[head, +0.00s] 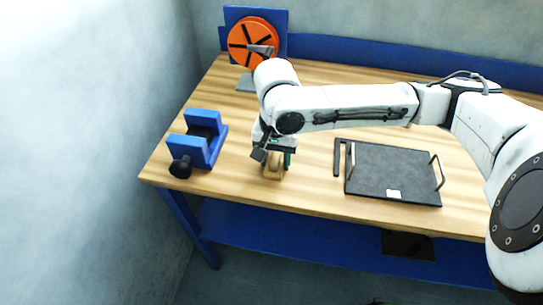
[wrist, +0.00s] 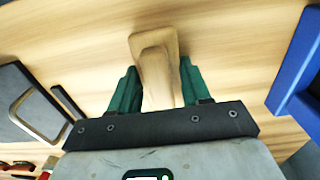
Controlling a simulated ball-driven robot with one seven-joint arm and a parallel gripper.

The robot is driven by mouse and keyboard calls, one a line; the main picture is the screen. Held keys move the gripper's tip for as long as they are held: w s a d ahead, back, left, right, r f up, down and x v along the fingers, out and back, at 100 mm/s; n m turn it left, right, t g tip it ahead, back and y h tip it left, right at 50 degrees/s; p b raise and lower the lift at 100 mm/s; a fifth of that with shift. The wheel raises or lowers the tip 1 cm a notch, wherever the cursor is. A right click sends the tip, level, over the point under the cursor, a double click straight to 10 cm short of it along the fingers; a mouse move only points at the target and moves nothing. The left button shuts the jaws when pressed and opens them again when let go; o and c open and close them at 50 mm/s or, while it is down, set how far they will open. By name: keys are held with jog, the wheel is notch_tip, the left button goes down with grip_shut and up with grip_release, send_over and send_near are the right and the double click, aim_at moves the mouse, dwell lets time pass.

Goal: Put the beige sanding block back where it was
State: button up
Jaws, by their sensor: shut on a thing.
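The beige sanding block (wrist: 157,65) shows in the wrist view between the two green fingers of my gripper (wrist: 157,88). In the head view the block (head: 272,166) is small and partly hidden by my gripper (head: 276,158), which points down over the front middle of the wooden table. My gripper is shut on the block. The block is at or close to the table top; I cannot tell if it touches the wood.
A blue vise (head: 215,150) with a black knob stands at the table's left. A black tray (head: 390,158) with metal handles lies to the right. An orange disc (head: 240,48) on a blue stand is at the back left. Bare wood surrounds my gripper.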

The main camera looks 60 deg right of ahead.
aim_at(275, 156)
jog(key=shift+f, duration=0.1)
jog(key=o, duration=0.9)
jog(key=shift+o, duration=0.2)
notch_tip(275, 156, up, 12)
jog(key=shift+r+p, duration=0.2)
jog(key=shift+p, duration=0.25)
jog(key=shift+a, duration=0.1)
